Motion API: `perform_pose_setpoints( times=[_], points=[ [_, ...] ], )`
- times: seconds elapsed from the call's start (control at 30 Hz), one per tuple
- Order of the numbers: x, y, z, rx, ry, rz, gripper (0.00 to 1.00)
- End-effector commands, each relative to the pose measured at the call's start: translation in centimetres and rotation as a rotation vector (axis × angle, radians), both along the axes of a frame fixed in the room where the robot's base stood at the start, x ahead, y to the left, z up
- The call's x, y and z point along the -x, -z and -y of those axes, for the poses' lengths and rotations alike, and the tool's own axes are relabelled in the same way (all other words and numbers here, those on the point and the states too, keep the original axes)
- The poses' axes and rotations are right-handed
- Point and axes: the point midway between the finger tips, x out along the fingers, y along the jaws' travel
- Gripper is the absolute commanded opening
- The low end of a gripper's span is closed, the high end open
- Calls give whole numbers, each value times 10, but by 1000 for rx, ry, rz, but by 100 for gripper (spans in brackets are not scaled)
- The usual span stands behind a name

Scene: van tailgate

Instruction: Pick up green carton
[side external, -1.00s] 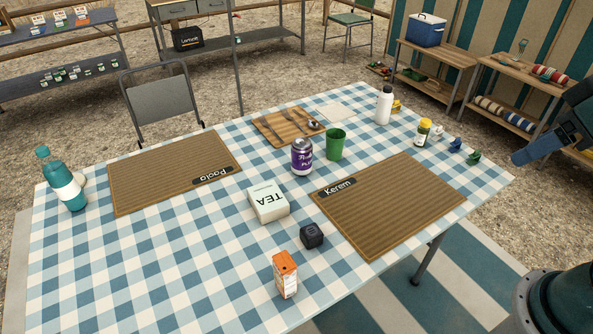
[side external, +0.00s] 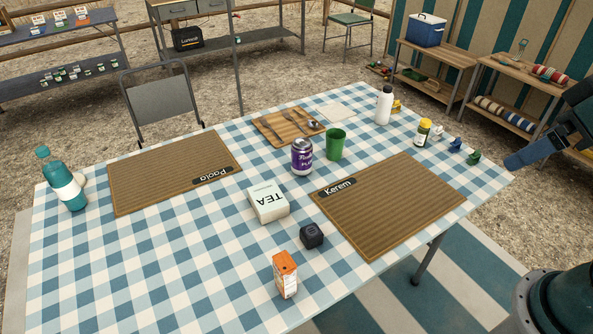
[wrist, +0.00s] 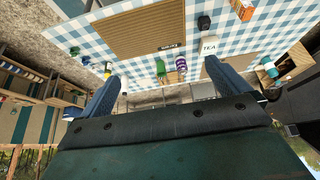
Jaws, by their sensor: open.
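No plainly green carton shows. An orange and white carton (side external: 285,275) stands upright near the table's front edge; it also shows at the top of the wrist view (wrist: 243,9). A pale box marked TEA (side external: 268,202) lies behind it, left of a small black cube (side external: 312,235). A green cup (side external: 335,144) stands beside a purple can (side external: 301,156). In the side view, part of my gripper (side external: 528,155) shows at the right edge, beyond the table's right side. In the wrist view its two blue fingers (wrist: 161,72) are wide apart with nothing held.
A teal bottle (side external: 62,180) stands far left. The front left is clear.

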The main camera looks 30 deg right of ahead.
Motion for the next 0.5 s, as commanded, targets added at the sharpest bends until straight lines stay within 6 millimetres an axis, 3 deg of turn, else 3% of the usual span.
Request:
perform_pose_setpoints(
  times=[0.27,0.5],
  points=[
    [-6,-3,-1,-2,0,-3,100],
    [-36,-13,-5,-11,6,-21,100]
  ],
)
